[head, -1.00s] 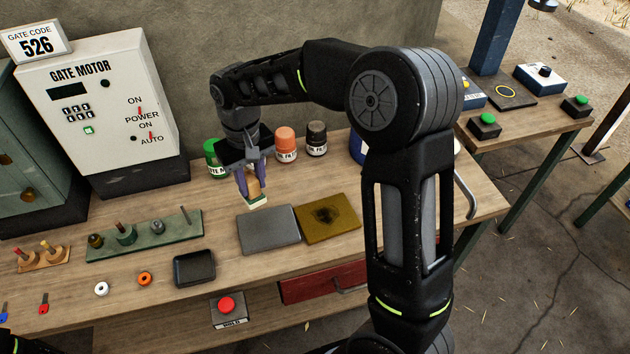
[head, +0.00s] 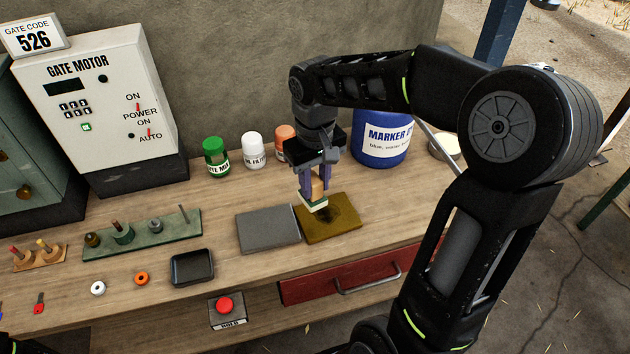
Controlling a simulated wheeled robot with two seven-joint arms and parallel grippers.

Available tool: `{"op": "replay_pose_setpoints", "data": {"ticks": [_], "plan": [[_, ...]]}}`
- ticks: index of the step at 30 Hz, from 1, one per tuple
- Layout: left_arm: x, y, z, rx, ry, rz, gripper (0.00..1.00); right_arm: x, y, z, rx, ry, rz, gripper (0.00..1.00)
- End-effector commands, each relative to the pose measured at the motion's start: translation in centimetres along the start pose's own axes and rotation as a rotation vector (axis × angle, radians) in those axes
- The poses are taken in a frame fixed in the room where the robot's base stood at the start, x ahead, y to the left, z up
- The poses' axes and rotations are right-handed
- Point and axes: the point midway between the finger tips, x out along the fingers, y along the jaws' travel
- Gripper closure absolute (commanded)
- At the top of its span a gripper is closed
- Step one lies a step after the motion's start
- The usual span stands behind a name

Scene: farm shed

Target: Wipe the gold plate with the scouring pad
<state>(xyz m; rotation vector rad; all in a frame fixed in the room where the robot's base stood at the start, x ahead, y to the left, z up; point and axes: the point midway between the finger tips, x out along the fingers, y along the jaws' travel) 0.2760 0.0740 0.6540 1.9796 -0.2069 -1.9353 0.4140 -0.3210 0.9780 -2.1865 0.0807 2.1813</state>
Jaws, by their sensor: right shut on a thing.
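The gold plate (head: 342,229) lies flat on the workbench, with a dark smudge around its middle. A plain grey plate (head: 267,230) lies just to its left. My right gripper (head: 314,196) points down over the gold plate's upper left part. It is shut on the scouring pad (head: 313,206), a tan block with a pale and green underside. The pad is at or just above the plate; I cannot tell if it touches. The gripper and pad hide part of the plate's far left corner. My left gripper is not in view.
Behind stand a green-capped bottle (head: 215,157), a white-capped bottle (head: 253,150), an orange-capped bottle (head: 285,138) and a blue marker drum (head: 381,142). A black tray (head: 192,267) lies front left. A red drawer (head: 350,276) is below the bench edge.

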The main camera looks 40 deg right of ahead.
Motion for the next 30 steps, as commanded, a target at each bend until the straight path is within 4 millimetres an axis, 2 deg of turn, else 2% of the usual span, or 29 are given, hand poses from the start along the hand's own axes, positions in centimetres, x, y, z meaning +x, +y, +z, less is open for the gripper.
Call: {"op": "replay_pose_setpoints", "data": {"ticks": [9, 15, 30], "plan": [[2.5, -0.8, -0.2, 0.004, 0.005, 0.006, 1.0, 3.5, 0.0, 0.0, 0.0, 0.0, 0.0, 1.0], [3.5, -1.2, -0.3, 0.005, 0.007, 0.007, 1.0, 5.0, 0.0, 0.0, 0.0, -0.001, 0.0, 1.0], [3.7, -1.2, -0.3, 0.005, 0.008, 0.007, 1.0, 5.3, 0.0, 0.0, 0.0, 0.0, 0.0, 1.0]]}}
